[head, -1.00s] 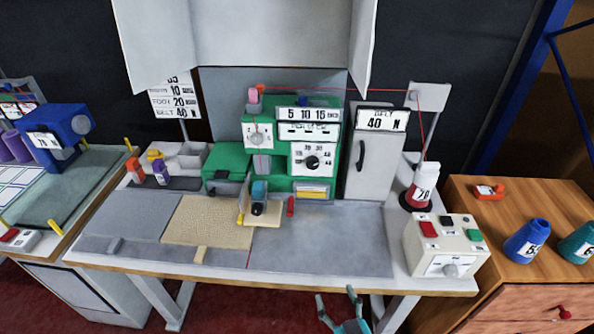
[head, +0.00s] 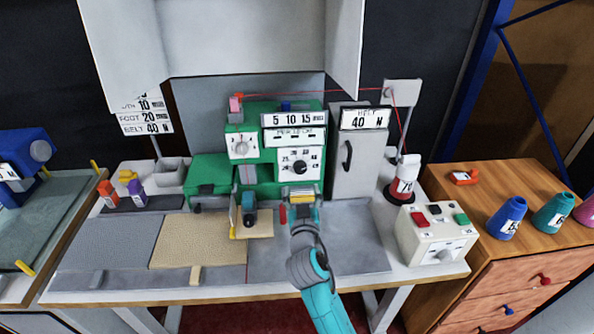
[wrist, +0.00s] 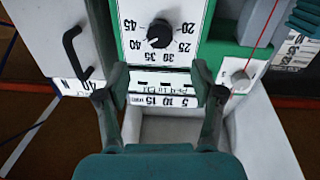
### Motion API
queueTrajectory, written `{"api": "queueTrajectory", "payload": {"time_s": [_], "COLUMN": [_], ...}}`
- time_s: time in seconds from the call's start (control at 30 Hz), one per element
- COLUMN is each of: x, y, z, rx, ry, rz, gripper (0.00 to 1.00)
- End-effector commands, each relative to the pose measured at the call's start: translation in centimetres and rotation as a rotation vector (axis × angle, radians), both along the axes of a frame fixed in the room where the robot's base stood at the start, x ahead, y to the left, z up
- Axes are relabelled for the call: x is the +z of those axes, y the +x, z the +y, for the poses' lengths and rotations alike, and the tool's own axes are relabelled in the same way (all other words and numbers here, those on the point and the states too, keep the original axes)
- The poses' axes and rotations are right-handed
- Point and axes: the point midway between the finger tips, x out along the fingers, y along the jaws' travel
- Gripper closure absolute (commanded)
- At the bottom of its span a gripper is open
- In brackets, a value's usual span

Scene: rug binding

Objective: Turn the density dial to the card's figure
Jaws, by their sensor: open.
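A black knob on a white dial plate (head: 299,166) sits on the green machine (head: 210,172). The wrist view shows this plate upside down, with figures from 20 to 45 around the black knob (wrist: 160,33); its exact setting is hard to read. A paler dial (head: 240,147) sits to its left. The white card (head: 145,119) stands at the back left; its lower lines show 10, FOOT 20 and BELT 40 N, and its top is hidden. My gripper (wrist: 160,95) is open and empty, apart from the knob. In the head view it is before the machine's lower front.
A grey cabinet with a black handle (head: 348,156) stands right of the machine. A red-and-white cone (head: 403,182) and a button box (head: 437,232) are farther right. A grey hood (head: 250,40) hangs above. The grey bench top (head: 350,250) at front right is clear.

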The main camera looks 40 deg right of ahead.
Motion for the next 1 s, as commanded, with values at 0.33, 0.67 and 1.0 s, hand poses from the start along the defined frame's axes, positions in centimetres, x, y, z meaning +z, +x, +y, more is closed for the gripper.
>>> {"api": "queueTrajectory", "payload": {"time_s": [0.33, 0.67, 1.0], "x": [0.1, 0.0, 0.0], "y": [4.8, 7.4, 7.7], "z": [-3.7, -5.6, -5.7], "rx": [0.000, 0.001, 0.002], "ry": [-0.001, -0.001, -0.001], "rz": [-0.001, -0.001, -0.001], "gripper": [0.33, 0.33, 0.35]}}
